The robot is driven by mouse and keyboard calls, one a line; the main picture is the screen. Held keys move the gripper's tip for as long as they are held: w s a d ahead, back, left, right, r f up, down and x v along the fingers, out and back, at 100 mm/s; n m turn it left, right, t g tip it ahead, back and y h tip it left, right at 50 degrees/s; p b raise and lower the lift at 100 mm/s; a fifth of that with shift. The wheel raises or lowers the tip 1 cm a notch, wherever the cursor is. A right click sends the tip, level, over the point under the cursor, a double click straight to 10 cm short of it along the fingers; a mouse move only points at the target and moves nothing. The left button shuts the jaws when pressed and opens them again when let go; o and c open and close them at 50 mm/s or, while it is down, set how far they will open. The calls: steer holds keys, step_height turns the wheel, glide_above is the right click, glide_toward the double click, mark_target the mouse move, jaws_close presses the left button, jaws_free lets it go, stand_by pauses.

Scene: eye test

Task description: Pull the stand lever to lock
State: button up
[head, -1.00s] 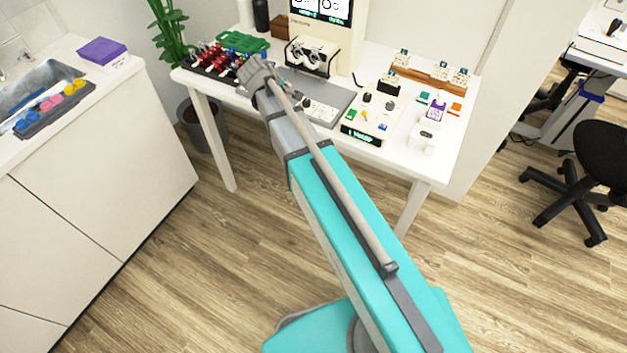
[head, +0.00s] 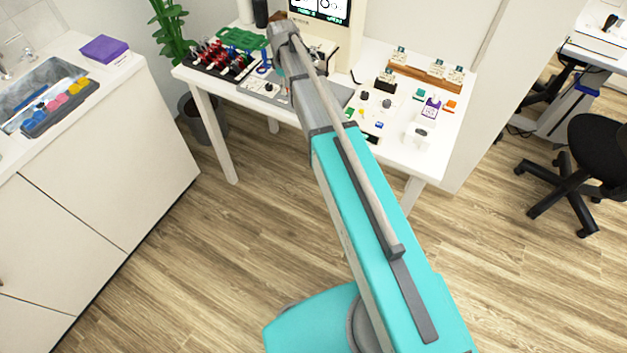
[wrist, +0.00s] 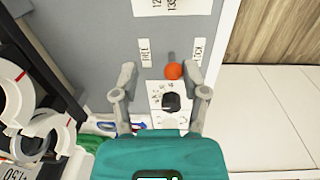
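The stand lever shows in the wrist view as an orange ball knob (wrist: 173,71) on a short dark stem, on a grey surface. A white label reading FREE (wrist: 145,52) is to its left, and one that seems to read LOCK (wrist: 199,52) is to its right. My gripper (wrist: 158,69) is open, with one finger on each side of the knob. The knob is nearer the right finger; I cannot tell whether they touch. In the head view my arm reaches over the table, and I cannot make out the fingers or the lever.
A white panel with a black knob (wrist: 171,101) lies just below the lever. White rings (wrist: 18,95) are at the left in the wrist view. The white table (head: 413,152) also holds a monitor (head: 322,10), a rack of colored items (head: 222,60) and a wooden rack (head: 425,78).

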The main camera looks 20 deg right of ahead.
steer(key=shift+w+r+g+y, duration=0.15)
steer(key=shift+r+g+y, duration=0.1)
steer(key=shift+g+y, duration=0.05)
steer(key=shift+r+p, duration=0.75)
steer(key=shift+p, duration=0.2)
step_height(320, 180, up, 12)
steer(key=p, duration=1.2)
steer(key=s+f+m+b, duration=0.3)
steer(key=s, duration=0.6)
steer(key=s+f+m+b, duration=0.3)
steer(key=s, duration=0.6)
steer(key=s+f+m+b, duration=0.3)
steer(key=s+f+b, duration=0.1)
steer(key=s, duration=0.4)
step_height(320, 180, down, 23)
steer(key=b, duration=2.2)
steer(key=shift+d+b, duration=0.4)
steer(key=shift+d, duration=0.05)
steer(key=shift+s+r, duration=0.1)
steer(key=shift+a, duration=0.1)
